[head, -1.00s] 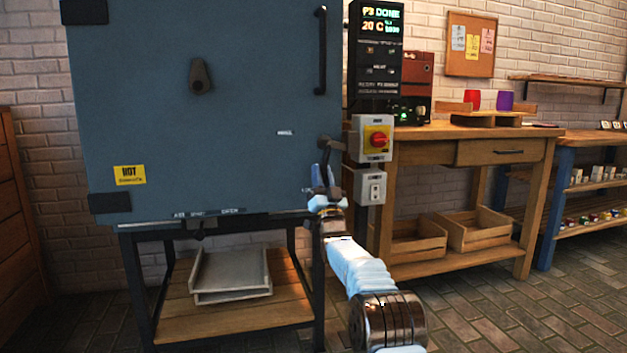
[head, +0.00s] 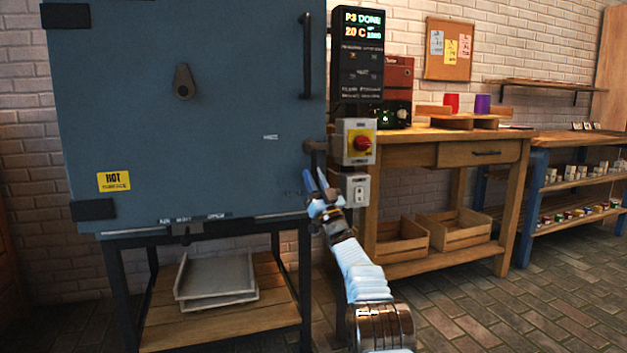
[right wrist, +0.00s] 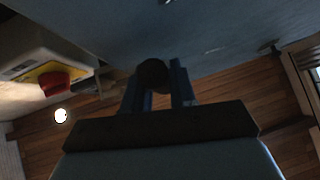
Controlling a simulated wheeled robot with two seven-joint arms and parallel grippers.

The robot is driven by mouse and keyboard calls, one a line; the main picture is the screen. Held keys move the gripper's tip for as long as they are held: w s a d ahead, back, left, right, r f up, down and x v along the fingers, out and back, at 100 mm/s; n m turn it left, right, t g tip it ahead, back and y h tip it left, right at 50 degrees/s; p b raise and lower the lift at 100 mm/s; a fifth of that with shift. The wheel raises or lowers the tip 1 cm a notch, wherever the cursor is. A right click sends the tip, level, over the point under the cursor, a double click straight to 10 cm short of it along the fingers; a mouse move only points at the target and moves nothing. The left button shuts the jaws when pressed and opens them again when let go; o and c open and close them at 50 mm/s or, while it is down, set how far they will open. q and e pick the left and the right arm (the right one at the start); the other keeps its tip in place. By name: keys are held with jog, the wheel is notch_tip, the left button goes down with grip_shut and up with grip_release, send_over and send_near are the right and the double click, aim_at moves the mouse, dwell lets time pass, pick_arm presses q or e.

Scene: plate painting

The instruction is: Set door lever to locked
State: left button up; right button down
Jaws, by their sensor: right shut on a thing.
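The blue kiln door (head: 190,110) is closed, with a dark round-ended pointer on its upper middle. The dark door lever (head: 316,147) is at the door's right edge, with its lower part largely hidden by my gripper. My right gripper (head: 315,181) reaches up to it from below with slim blue fingers. In the right wrist view, the lever's dark round end (right wrist: 153,76) sits between the fingers of my right gripper (right wrist: 162,80), which is shut on it. I cannot read any lock marking beside the lever. My left gripper is not in view.
A switch box with a red knob (head: 362,144) and a small grey box (head: 355,188) stand close right of the lever. The control display (head: 361,24) reads P3 DONE, 20 C. A wooden bench (head: 440,135) stands at right; grey trays (head: 215,275) lie under the kiln.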

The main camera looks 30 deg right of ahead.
jog(key=c, duration=1.1)
grip_release()
jog(key=shift+d, duration=0.15)
jog(key=shift+o, duration=0.2)
jog(key=shift+s+f, duration=0.35)
jog(key=shift+f, duration=0.05)
jog(key=b+v, duration=0.2)
jog(key=v, duration=1)
jog(key=shift+s+f, duration=0.2)
jog(key=shift+s, duration=0.15)
